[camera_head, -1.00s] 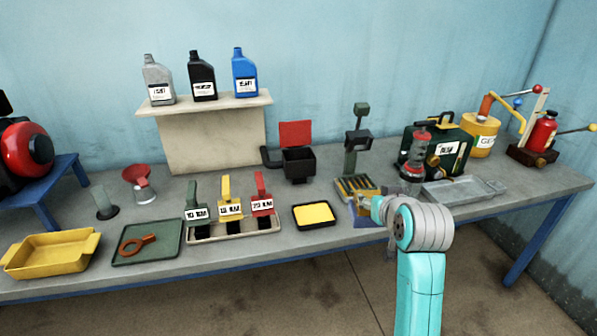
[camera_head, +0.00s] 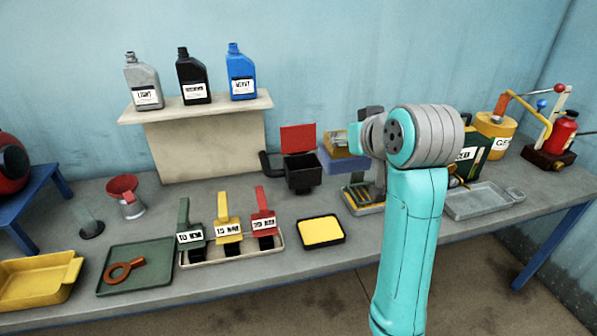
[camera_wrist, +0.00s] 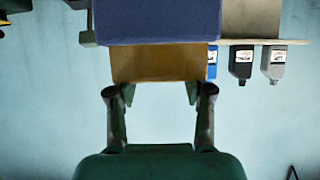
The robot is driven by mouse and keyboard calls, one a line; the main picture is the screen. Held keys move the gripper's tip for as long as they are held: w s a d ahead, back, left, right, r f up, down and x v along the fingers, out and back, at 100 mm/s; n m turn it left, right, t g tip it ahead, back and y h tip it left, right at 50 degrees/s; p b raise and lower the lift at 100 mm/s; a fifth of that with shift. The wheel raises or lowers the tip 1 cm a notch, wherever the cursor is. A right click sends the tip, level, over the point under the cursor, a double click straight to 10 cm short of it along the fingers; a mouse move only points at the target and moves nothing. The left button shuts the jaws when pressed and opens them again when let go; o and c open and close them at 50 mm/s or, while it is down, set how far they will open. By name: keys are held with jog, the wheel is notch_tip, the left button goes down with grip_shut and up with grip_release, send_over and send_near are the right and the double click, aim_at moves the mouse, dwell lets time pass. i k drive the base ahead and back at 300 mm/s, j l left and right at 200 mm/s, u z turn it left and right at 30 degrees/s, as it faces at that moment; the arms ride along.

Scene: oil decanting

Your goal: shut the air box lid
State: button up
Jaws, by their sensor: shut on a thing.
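The air box appears to be the black box (camera_head: 304,178) in the middle of the table in the head view. Its red lid (camera_head: 298,138) stands upright at the back, open. My gripper (camera_wrist: 160,92) is shut on a blue and tan block. In the wrist view the block's blue part (camera_wrist: 160,22) lies beyond its tan part. In the head view the block (camera_head: 345,165) is held in the air just right of the air box, above the table. My own wrist hides most of the gripper there. The air box is not clearly seen in the wrist view.
A tray with thin rods (camera_head: 366,208) lies below my wrist. A black tray with a yellow pad (camera_head: 321,231) is in front of the air box. Bottles stand on a shelf (camera_head: 195,106) behind left.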

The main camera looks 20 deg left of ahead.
aim_at(297, 138)
jog(key=i+j, duration=0.85)
